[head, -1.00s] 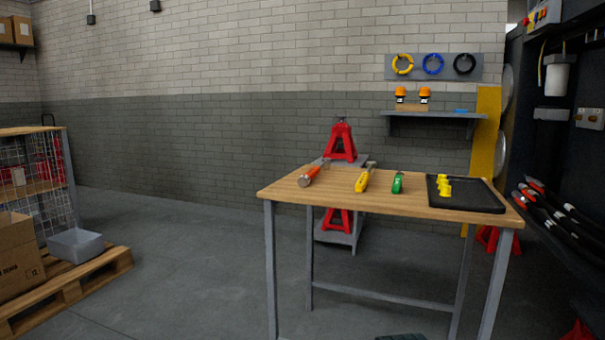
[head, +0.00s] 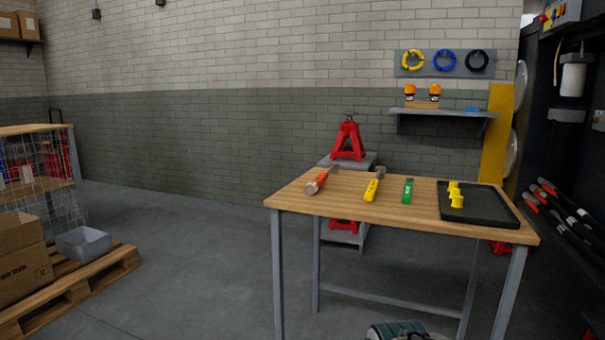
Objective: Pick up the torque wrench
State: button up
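Several hand tools lie on the wooden workbench top (head: 345,203). An orange-handled tool with grey metal parts (head: 318,183) lies at the left. A yellow-handled tool with a grey far end (head: 373,187) lies right of it. A short green tool (head: 408,190) lies further right. I cannot tell for sure which of them is the torque wrench. Nothing touches these tools. A teal and dark rounded part at the bottom edge seems to be my own arm. My gripper's fingers do not show.
A black tray (head: 490,212) with yellow pieces stands at the table's right end. A red jack stand (head: 348,140) is behind the table. A dark rack with bars is on the right. A wooden pallet (head: 110,272) with boxes is at the left. The floor between is clear.

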aim_at(326, 177)
jog(key=u, duration=0.15)
jog(key=i, duration=1.3)
jog(key=u, duration=0.15)
